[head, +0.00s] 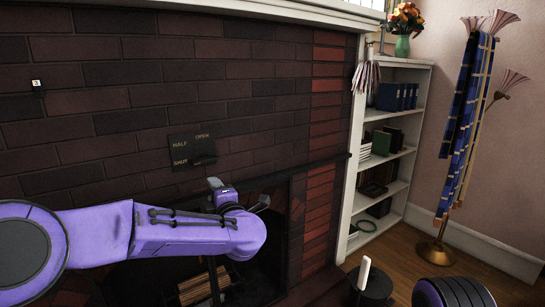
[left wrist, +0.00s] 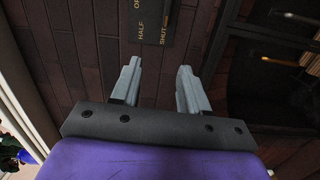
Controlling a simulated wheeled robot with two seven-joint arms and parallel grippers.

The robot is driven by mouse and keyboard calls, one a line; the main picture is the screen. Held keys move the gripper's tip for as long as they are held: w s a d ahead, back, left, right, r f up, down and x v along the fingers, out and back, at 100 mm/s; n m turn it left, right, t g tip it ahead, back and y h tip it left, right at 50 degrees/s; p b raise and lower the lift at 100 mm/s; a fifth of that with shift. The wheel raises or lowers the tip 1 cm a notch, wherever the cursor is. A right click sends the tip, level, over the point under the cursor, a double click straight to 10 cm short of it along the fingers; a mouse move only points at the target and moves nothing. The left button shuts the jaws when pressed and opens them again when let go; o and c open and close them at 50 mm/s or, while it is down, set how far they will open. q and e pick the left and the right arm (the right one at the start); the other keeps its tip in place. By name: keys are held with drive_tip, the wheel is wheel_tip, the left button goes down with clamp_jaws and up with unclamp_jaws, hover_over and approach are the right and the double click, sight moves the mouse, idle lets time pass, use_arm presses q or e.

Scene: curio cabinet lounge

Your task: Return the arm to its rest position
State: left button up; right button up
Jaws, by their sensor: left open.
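My left arm (head: 150,236) reaches in from the left, in front of the brick fireplace. Its gripper (head: 240,197) is near the top edge of the firebox opening, below and right of a dark plate (head: 184,143) marked HALF, OPEN and SHUT. In the left wrist view the two grey fingers of the gripper (left wrist: 158,82) are apart with nothing between them. The plate (left wrist: 150,22) shows just beyond the fingertips, and I see no contact with it. My right gripper is not in view.
The brick wall (head: 90,100) stands close ahead. Logs (head: 205,284) lie in the firebox behind my arm. A white bookshelf (head: 425,85), a floor lamp (head: 434,250) draped with blue cloth, and a white candle (head: 364,273) stand to the right. Wood floor shows between them.

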use_arm(q)
drive_tip(key=s+a+f+m+g+h, duration=0.15)
drive_tip(key=s+f+m, duration=0.25)
drive_tip(key=f, duration=0.6)
drive_tip(key=s+a+f+m+g+h+p, duration=0.1)
drive_tip(key=s+f+m+h, duration=0.25)
drive_tip(key=f, duration=0.55)
drive_tip(key=s+a+f+m+g+h, duration=0.15)
drive_tip(key=s+f+m, duration=0.3)
drive_tip(key=f, duration=0.55)
drive_tip(key=s+a+f+m+g, duration=0.1)
drive_tip(key=s+a+f+g, duration=0.2)
drive_tip(key=s, duration=0.8)
drive_tip(key=s+a+f+m+g+p, duration=0.1)
drive_tip(key=s+a+f+m+g, duration=0.1)
drive_tip(key=s+f, duration=0.5)
drive_tip(key=s+a+f+m+g+y+p, duration=0.1)
drive_tip(key=s+a+f+g, duration=0.2)
drive_tip(key=s, duration=1.3)
drive_tip(key=a+f, duration=0.2)
drive_tip(key=a, duration=0.1)
drive_tip(key=shift+a+g, duration=0.2)
drive_tip(key=shift+g, duration=0.2)
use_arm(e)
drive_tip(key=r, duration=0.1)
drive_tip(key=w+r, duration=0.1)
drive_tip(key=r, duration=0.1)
use_arm(q)
drive_tip(key=shift+w, duration=0.1)
